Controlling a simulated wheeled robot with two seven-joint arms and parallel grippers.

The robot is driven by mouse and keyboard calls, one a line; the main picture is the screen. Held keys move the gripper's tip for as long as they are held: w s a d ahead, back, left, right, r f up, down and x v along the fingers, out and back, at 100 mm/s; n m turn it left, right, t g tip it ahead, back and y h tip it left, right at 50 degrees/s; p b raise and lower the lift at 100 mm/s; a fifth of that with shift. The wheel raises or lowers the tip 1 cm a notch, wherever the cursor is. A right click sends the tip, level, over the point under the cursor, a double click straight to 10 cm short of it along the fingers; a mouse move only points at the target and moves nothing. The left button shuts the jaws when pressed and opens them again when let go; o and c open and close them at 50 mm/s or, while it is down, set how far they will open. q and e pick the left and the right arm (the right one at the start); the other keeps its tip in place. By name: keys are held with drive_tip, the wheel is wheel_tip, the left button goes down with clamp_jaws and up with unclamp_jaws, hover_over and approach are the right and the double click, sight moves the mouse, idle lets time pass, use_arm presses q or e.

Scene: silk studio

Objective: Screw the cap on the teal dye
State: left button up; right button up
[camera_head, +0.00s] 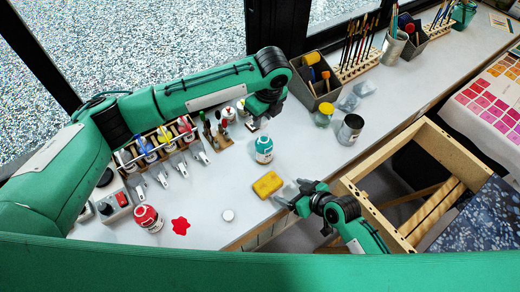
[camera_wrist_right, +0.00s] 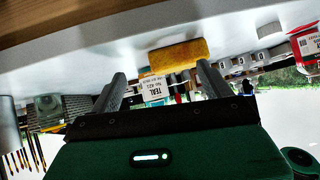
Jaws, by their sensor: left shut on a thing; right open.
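The teal dye bottle (camera_head: 264,156), with a white label, stands upright on the table in the middle of the head view. In the right wrist view its TEAL label (camera_wrist_right: 155,90) shows upside down, behind a sponge. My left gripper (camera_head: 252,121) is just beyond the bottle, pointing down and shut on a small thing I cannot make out. My right gripper (camera_head: 290,193) is open and empty, low beside the sponge; its two fingers are spread in the right wrist view (camera_wrist_right: 162,82). A round white cap (camera_head: 228,215) lies flat on the table, left of the sponge.
The yellow sponge (camera_head: 267,185) lies between my right gripper and the teal bottle. A red dye bottle (camera_head: 148,218) stands beside a red spill (camera_head: 180,226). A rack of bottles (camera_head: 158,143) and clips is at left. A metal can (camera_head: 349,130) and a wooden frame (camera_head: 378,156) are at right.

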sight(260, 143)
use_arm(q)
drive_tip(key=shift+w+d+r+m+p, duration=0.1)
drive_tip(key=shift+d+r+m+p, duration=0.1)
drive_tip(key=shift+m, duration=0.4)
drive_tip(key=shift+w+d+r+m+p, duration=0.1)
drive_tip(key=shift+m+p, duration=0.1)
drive_tip(key=shift+m, duration=0.4)
drive_tip(key=shift+w+f, duration=0.1)
use_arm(e)
drive_tip(key=w+a+r+n+t+y, duration=0.1)
drive_tip(key=w+a+r+t+y, duration=0.1)
drive_tip(key=w+r, duration=0.3)
drive_tip(key=w+y, duration=0.1)
drive_tip(key=w, duration=0.2)
drive_tip(key=shift+w+r+n+t, duration=0.25)
drive_tip(key=shift+w+n+t, duration=0.1)
drive_tip(key=shift+n+t, duration=0.05)
drive_tip(key=x, duration=1.2)
drive_tip(key=shift+s+a+r, duration=0.1)
drive_tip(key=shift+c, duration=0.4)
drive_tip(key=c, duration=1.4)
use_arm(q)
drive_tip(key=shift+f, duration=2.45)
